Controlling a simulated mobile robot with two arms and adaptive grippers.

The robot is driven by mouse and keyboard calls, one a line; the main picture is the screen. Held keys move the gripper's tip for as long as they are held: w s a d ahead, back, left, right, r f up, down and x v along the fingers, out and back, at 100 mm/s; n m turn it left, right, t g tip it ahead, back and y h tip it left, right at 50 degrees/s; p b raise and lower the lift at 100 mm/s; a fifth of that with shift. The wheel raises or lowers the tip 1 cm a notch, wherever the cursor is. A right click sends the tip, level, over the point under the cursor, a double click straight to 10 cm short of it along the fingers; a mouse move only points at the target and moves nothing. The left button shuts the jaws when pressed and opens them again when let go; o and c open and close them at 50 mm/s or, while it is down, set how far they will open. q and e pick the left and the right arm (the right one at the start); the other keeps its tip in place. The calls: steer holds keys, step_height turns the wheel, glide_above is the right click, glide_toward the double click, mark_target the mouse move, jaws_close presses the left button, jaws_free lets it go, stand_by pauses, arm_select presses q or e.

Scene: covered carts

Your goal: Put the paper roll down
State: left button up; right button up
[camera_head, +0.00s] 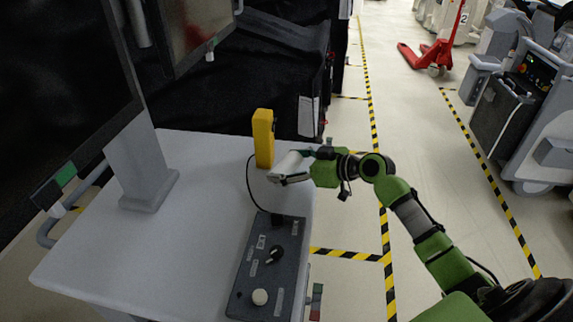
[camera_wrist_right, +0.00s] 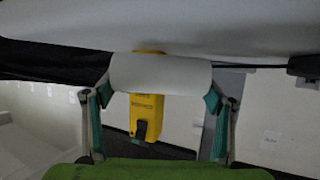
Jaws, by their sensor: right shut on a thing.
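The white paper roll (camera_head: 286,164) is in the jaws of my right gripper (camera_head: 302,169), over the right edge of the grey cart top (camera_head: 205,190). In the right wrist view the roll (camera_wrist_right: 160,73) lies crosswise between the two green-padded fingers, which are shut on it. It appears close to the cart surface. I cannot tell whether it touches. My left gripper is not in view.
A yellow upright device (camera_head: 263,140) stands just behind the roll. A dark control box (camera_head: 268,268) with a knob and cable is in front of it. A monitor stand (camera_head: 146,180) is at the left. The cart top between them is clear.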

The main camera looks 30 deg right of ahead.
steer(key=shift+f, duration=0.35)
steer(key=shift+f, duration=0.15)
steer(key=o, duration=1.2)
